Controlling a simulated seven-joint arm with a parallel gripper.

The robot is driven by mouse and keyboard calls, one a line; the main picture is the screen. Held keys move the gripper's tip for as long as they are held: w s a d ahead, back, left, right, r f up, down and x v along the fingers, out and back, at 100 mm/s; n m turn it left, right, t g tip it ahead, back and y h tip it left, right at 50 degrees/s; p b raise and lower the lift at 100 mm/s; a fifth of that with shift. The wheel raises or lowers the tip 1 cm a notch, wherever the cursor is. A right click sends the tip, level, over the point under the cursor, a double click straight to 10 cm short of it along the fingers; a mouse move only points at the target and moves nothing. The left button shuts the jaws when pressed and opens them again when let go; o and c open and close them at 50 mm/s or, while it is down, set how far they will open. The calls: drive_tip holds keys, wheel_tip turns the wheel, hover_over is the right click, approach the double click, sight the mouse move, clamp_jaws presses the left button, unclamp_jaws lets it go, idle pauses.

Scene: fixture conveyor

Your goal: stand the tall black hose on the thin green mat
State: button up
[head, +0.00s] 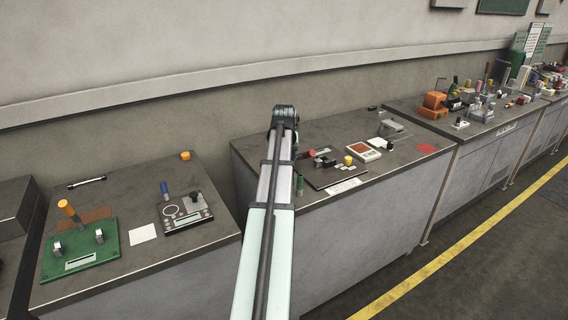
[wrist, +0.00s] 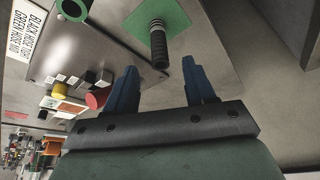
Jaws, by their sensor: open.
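The tall black hose (wrist: 158,48) is a ribbed cylinder in the upper middle of the wrist view. It appears to stand upright on the thin green mat (wrist: 178,17), its black end toward my gripper. My gripper (wrist: 160,66) is open, with its two blue fingers apart and nothing held between them. The hose's free end lies close to the gap between the fingertips; I see no finger touching it. In the head view my arm covers part of the middle counter, and the hose and fingers cannot be made out there.
A dark plate (wrist: 85,45) lies beside the mat, with a green ring (wrist: 72,8), a red cylinder (wrist: 97,99) and several small blocks around it. A printed label (wrist: 27,35) lies near.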

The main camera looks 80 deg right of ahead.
drive_tip(key=shift+o, duration=0.4)
drive_tip(key=v, duration=0.7)
drive_tip(key=shift+o, duration=0.7)
drive_tip(key=shift+w+a+r, duration=0.15)
drive_tip(key=shift+r, duration=0.05)
drive_tip(key=o, duration=0.6)
drive_tip(key=shift+n, duration=0.9)
drive_tip(key=w, duration=0.3)
drive_tip(key=w+r, duration=0.1)
drive_tip(key=w, duration=0.3)
drive_tip(key=w+a, duration=0.1)
drive_tip(key=w, duration=0.2)
drive_tip(key=shift+w+r, duration=0.3)
drive_tip(key=shift+w, duration=0.05)
drive_tip(key=shift+o, duration=0.2)
drive_tip(key=s+r+n+g, duration=0.1)
drive_tip(key=s+n+g, duration=0.35)
drive_tip(key=n, duration=1.75)
drive_tip(key=x, duration=0.9)
drive_tip(key=shift+f+y, duration=0.4)
